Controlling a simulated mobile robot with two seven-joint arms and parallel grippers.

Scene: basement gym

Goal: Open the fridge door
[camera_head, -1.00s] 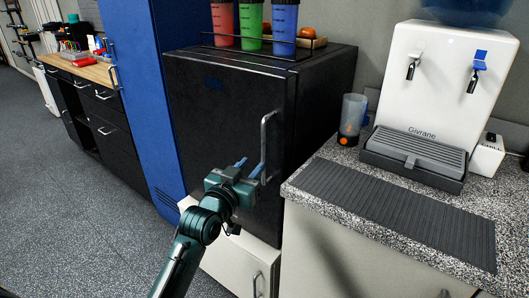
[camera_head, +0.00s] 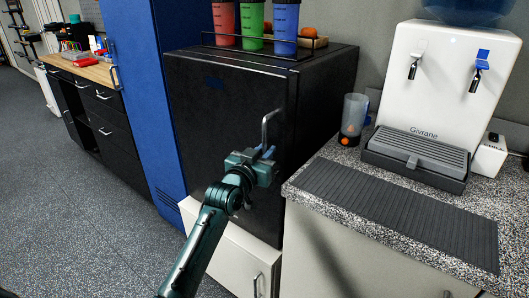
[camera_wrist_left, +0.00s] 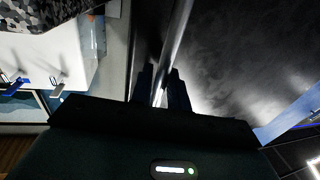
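The black fridge (camera_head: 222,105) stands on a pale cabinet, its door closed. Its silver vertical bar handle (camera_head: 264,129) is on the door's right side; the bar's lower part is hidden behind my gripper. My left gripper (camera_head: 263,152) is at the handle, its blue-tipped fingers on either side of the bar. In the left wrist view the handle (camera_wrist_left: 180,25) runs down between the two dark fingers (camera_wrist_left: 163,85), which are close together around it. Any small gap at the bar is hard to see. My right gripper is not in view.
Red, green and blue cups (camera_head: 254,22) stand in a rack on the fridge. A speckled counter (camera_head: 330,158) with a white water dispenser (camera_head: 437,95) and a clear cup (camera_head: 352,115) is close on the right. A blue locker (camera_head: 150,90) stands left. Floor in front is open.

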